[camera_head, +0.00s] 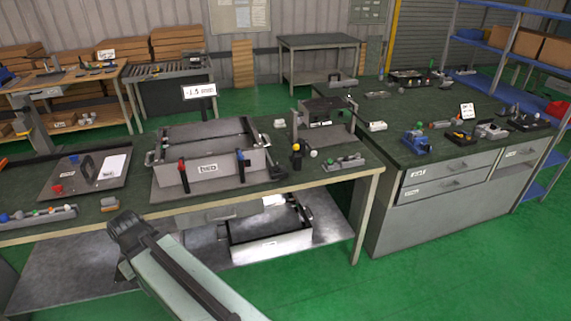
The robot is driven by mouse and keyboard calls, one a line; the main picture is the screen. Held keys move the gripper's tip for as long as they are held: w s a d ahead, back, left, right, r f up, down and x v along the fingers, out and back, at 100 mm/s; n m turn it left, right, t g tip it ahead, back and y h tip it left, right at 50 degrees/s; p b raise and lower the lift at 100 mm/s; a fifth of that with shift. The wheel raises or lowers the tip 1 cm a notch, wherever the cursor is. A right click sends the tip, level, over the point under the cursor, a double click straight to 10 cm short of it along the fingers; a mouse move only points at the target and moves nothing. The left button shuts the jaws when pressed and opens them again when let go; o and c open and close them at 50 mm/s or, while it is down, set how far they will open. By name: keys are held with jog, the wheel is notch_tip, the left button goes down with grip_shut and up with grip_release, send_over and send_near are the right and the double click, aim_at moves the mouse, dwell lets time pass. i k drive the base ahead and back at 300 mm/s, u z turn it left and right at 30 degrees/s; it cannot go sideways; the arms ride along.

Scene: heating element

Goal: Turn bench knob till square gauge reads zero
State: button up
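A small white display (198,90) stands on a post behind the grey frame on the near bench (345,178). It seems to read -1.5 with a unit too small to be sure of. A second, tilted square white panel (467,111) stands on the right bench; its face is too small to read. A small black and yellow fixture (297,155) with a pale round knob (313,153) stands right of the frame. I cannot tell which part is the bench knob. My arm reaches in from the bottom, and its dark end (125,230) is in front of the bench, apart from these things. Its fingers cannot be made out.
A grey frame (208,168) with red and blue handles fills the bench's middle. A metal box (270,245) sits on the lower shelf. Green floor is free at lower right.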

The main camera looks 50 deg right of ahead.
aim_at(277, 169)
jog(key=z, duration=0.15)
jog(key=i, duration=0.85)
jog(key=u, duration=0.05)
